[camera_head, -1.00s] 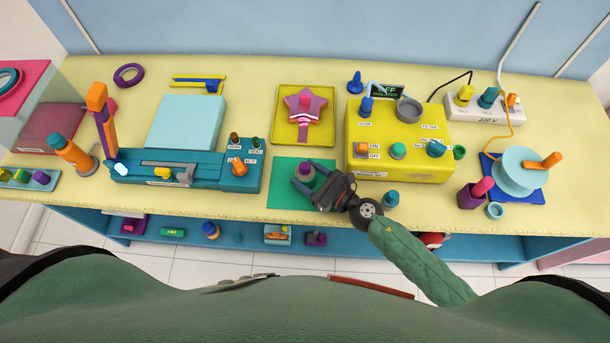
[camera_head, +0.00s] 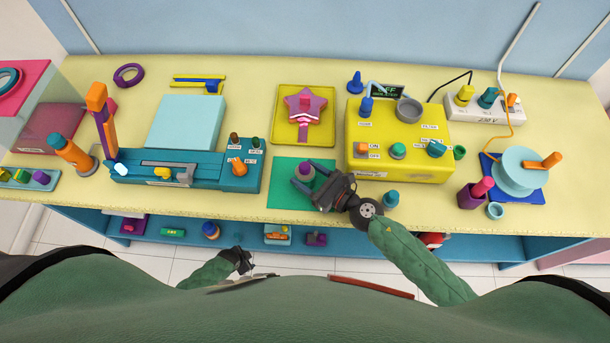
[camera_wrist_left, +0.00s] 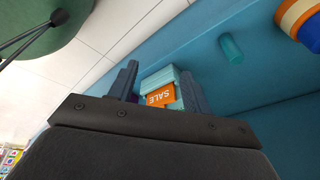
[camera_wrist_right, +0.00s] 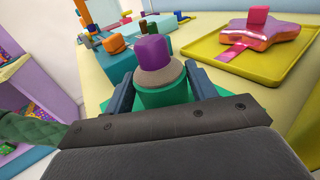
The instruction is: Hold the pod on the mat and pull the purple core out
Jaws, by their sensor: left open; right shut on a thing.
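The pod is a green cylinder (camera_wrist_right: 163,97) with a grey-beige top and stands upright on the green mat (camera_head: 285,200). The purple core (camera_wrist_right: 153,52) sticks up from its top; it also shows in the head view (camera_head: 306,169). My right gripper (camera_head: 302,178) is shut on the pod's sides, one finger on each side, in the right wrist view (camera_wrist_right: 163,92). My left gripper (camera_head: 246,262) is low in front of the table edge, away from the pod. In the left wrist view its fingers (camera_wrist_left: 160,90) are apart, with nothing seen held between them.
A yellow tray with a pink star (camera_head: 304,105) lies behind the mat. A yellow control box (camera_head: 400,165) stands to its right, a teal sealing machine (camera_head: 185,172) to its left. A lower blue shelf (camera_head: 350,250) holds small items, including a box labelled SALE (camera_wrist_left: 160,92).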

